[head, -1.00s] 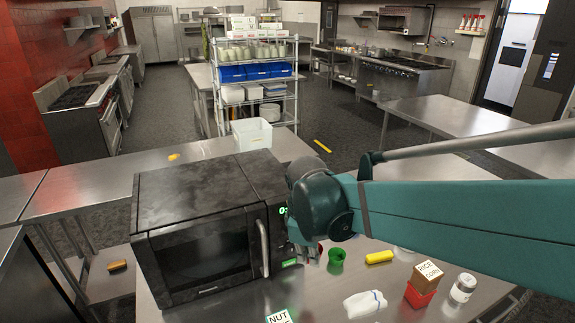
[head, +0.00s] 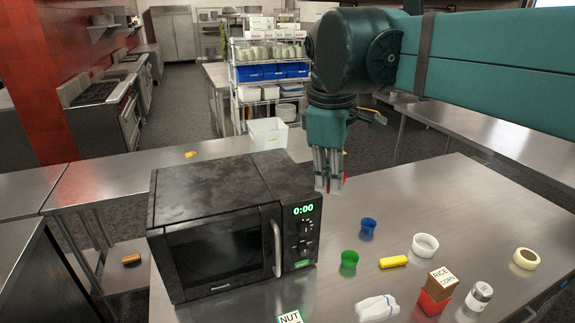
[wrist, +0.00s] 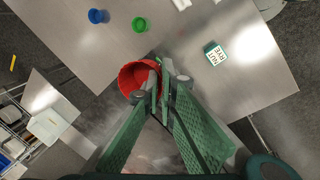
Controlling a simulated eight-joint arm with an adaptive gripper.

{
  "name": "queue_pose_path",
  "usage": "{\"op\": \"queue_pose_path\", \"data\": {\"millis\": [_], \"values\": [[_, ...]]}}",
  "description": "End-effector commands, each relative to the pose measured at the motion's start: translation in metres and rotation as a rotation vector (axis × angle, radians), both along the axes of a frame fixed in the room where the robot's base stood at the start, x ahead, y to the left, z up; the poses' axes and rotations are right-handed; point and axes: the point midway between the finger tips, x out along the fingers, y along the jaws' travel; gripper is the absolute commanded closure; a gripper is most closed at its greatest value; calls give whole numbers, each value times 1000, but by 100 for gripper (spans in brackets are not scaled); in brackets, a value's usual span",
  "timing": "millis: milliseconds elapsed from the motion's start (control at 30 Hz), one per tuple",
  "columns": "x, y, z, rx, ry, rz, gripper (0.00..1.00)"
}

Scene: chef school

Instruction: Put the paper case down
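The red paper case (wrist: 138,78) is a small round cup, seen from above in the wrist view. My gripper (wrist: 157,88) is shut on its rim, with the cup hanging to the left of the fingertips. In the head view my gripper (head: 329,186) points down, in the air to the right of the microwave's rear, and only slivers of red show between its fingers. A blue cup (head: 368,227) and a green cup (head: 349,260) stand on the steel table (head: 470,200). They also show in the wrist view, blue (wrist: 98,16) and green (wrist: 140,24).
A black microwave (head: 215,195) stands left of my gripper, reading 0:00. A yellow item (head: 393,262), white ring-like dish (head: 425,245), white cloth (head: 377,307), brown box on a red block (head: 440,281), jar (head: 479,296) and tape roll (head: 525,258) occupy the front table. The table's back right is clear.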

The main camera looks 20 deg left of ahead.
Motion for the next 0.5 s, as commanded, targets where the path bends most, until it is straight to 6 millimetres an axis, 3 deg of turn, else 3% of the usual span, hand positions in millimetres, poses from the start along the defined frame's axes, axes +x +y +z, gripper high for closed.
{"op": "queue_pose_path", "data": {"millis": [300,500], "values": [[0,0,44,0,0,0,100],[5,8,60,0,0,3,100]]}}
